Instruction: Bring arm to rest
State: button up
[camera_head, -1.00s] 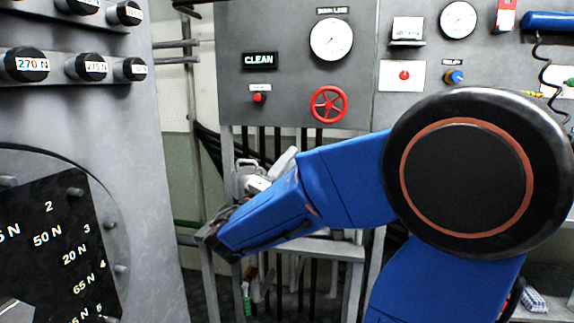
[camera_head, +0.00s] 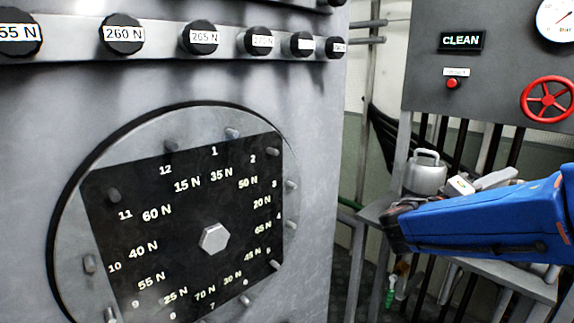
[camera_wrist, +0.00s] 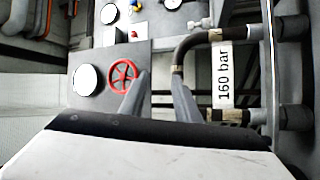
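My blue arm (camera_head: 490,217) reaches in from the right edge of the head view, its dark end pointing left over a grey bench. Pale grey parts (camera_head: 497,180) that seem to belong to my gripper show just above the arm; the rest is hidden behind it. In the wrist view my gripper (camera_wrist: 160,80) has two grey fingers standing apart, with nothing between them. Beyond them are a grey wall panel with a red handwheel (camera_wrist: 123,75) and a dark pipe labelled 160 bar (camera_wrist: 224,75).
A grey cabinet with a round dial plate (camera_head: 214,180) and a row of labelled black knobs (camera_head: 202,38) fills the left. The panel with a CLEAN sign (camera_head: 461,41) is at upper right.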

jog(key=s+a+f+g+y, duration=0.1)
jog(key=s+f+g+y, duration=0.2)
jog(key=s+f+y, duration=0.95)
jog(key=s+a+f+t+y, duration=0.1)
jog(key=a+f+y, duration=0.1)
jog(key=a, duration=0.4)
jog(key=s+a+f+n+t+y, duration=0.1)
jog(key=a+f+y, duration=0.2)
jog(key=a+f, duration=0.2)
jog(key=s+a+f+t+y, duration=0.1)
jog(key=a+f+y, duration=0.2)
jog(key=a, duration=0.5)
jog(key=shift+a+f+t, duration=0.25)
jog(key=shift+a+t, duration=0.15)
